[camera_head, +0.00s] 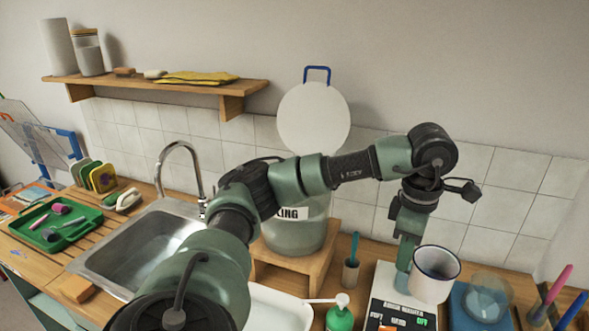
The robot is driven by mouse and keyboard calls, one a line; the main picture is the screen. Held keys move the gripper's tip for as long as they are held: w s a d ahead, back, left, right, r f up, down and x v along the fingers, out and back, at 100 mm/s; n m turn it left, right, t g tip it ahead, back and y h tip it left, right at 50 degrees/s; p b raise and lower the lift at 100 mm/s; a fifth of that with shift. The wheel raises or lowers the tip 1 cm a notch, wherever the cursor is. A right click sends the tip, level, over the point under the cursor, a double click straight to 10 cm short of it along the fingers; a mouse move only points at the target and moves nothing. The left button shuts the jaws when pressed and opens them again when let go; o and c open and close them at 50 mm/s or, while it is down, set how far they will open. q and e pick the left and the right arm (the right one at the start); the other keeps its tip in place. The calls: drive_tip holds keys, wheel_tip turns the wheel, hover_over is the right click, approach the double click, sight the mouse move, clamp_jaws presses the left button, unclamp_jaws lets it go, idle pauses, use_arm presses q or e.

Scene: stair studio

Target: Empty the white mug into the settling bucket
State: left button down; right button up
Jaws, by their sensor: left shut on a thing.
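The white mug (432,288) has a dark rim and shows right of centre, above the counter. My left gripper (408,276) reaches down from above and is shut on the mug at its left side. The mug looks roughly upright with its mouth toward me; I cannot make out what is in it. The gripper's fingertips are partly hidden. No container is readably marked as the settling bucket. A large clear container (297,234) with a label ending in "KING" stands on a wooden stand, partly behind my arm. My right gripper is not in view.
A green pump bottle (340,318) and a white basin (275,309) are in front. A steel sink (140,248) is at left, under a wall shelf (150,84).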

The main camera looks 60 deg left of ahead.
use_arm(q)
drive_tip(key=a+r+n+p, duration=0.3)
drive_tip(key=a+r+n, duration=0.2)
drive_tip(key=a+n, duration=0.3)
drive_tip(key=a+r+n+p, duration=0.4)
drive_tip(key=a+r+n, duration=0.2)
drive_tip(key=n, duration=1.1)
drive_tip(key=shift+a, duration=1.25)
drive_tip(key=shift+w+d+r, duration=0.1)
drive_tip(key=shift+r, duration=0.05)
